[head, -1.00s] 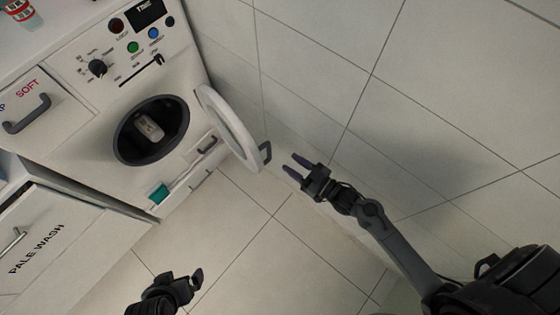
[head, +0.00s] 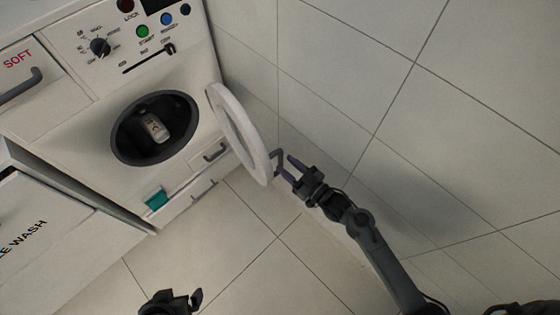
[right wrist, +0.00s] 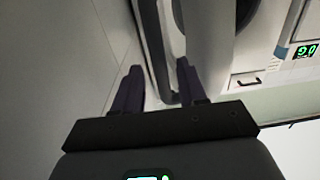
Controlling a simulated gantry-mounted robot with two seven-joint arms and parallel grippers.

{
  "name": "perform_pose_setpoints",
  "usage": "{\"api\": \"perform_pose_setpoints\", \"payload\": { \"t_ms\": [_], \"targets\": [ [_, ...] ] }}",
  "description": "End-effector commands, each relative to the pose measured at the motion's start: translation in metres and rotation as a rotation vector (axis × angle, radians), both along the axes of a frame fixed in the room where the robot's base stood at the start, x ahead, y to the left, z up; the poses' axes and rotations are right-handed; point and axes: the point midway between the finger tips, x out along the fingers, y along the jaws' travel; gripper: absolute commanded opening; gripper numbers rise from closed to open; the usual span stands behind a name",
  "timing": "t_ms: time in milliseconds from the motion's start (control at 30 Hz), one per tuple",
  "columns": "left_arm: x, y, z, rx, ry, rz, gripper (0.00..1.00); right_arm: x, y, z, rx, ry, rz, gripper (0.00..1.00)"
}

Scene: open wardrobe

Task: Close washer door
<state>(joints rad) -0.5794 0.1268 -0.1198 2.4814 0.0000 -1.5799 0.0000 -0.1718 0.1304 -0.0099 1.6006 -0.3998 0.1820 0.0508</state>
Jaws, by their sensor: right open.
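The white round washer door (head: 240,132) stands swung open to the right of the washer's dark round opening (head: 155,128). A dark handle (head: 277,162) sticks out from the door's outer side. My right gripper (head: 288,169) is open at the handle. In the right wrist view the handle (right wrist: 157,50) runs between the two fingers of the right gripper (right wrist: 160,82); I cannot tell whether they touch it. My left gripper (head: 185,299) is low in the head view, apart from the washer, and its jaws are unclear. A pale can-like object (head: 155,129) lies inside the drum.
The washer panel has a knob (head: 100,47) and coloured buttons. A drawer marked SOFT (head: 22,75) and a lower cabinet (head: 50,250) are at the left. A tiled wall (head: 420,120) stands close behind my right arm. The floor before the washer is clear.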

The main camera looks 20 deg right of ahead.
Motion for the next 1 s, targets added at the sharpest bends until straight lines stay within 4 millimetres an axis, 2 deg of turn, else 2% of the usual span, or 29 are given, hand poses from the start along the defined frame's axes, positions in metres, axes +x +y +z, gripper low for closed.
{"api": "perform_pose_setpoints", "payload": {
  "t_ms": [100,300,700,967,1000],
  "targets": [
    [0.000,0.000,-0.009,0.001,0.001,-0.001,1.00,0.016,0.007,-0.002,0.001,-0.002,0.001,0.41],
    [0.000,0.000,-0.015,0.000,0.001,0.000,1.00,0.031,0.015,0.000,0.001,-0.002,0.000,0.41],
    [0.000,-0.003,-0.015,-0.013,0.002,0.007,1.00,0.035,0.016,0.000,0.000,0.001,0.000,0.41],
    [0.000,-0.003,-0.016,-0.012,0.003,0.008,1.00,0.035,0.016,0.000,0.000,0.000,0.000,0.01],
    [0.000,-0.003,-0.015,-0.011,0.003,0.007,1.00,0.035,0.016,0.000,0.000,0.000,0.000,0.00]
  ]
}}
